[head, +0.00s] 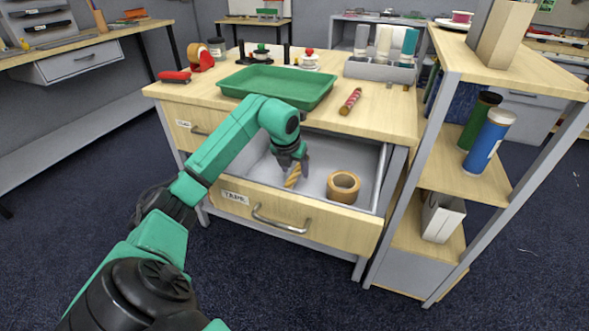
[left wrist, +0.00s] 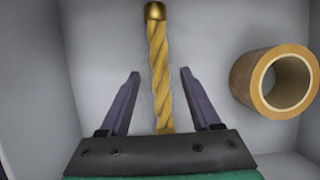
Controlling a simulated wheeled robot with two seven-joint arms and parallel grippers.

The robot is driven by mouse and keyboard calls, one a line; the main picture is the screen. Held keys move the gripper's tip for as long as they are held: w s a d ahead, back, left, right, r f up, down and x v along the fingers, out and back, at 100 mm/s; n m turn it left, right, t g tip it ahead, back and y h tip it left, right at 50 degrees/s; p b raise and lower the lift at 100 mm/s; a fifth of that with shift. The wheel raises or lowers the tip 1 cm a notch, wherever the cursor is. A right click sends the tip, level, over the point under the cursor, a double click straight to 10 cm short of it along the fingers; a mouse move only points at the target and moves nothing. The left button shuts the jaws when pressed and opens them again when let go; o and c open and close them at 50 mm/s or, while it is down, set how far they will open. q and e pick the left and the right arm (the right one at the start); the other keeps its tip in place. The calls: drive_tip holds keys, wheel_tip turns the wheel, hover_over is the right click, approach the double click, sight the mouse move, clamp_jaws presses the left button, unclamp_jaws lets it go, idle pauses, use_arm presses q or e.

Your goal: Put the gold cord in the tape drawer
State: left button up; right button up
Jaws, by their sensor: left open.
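The gold cord (head: 293,176) is a twisted yellow length inside the open tape drawer (head: 278,216). In the left wrist view the gold cord (left wrist: 161,72) lies between the two spread fingers, with a gap on each side, and a gold cap shows at its far end. My left gripper (head: 291,166) reaches down into the drawer at the cord; it also shows in the left wrist view (left wrist: 159,88) and is open. My right gripper is not in view.
A tan tape roll (head: 343,186) stands in the drawer, right of the cord. A green tray (head: 278,87) and a red patterned rod (head: 350,101) lie on the tabletop above. A shelf unit (head: 431,222) with bottles stands close on the right.

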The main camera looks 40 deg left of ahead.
use_arm(q)
drive_tip(key=v, duration=1.2)
drive_tip(key=shift+p, duration=0.45)
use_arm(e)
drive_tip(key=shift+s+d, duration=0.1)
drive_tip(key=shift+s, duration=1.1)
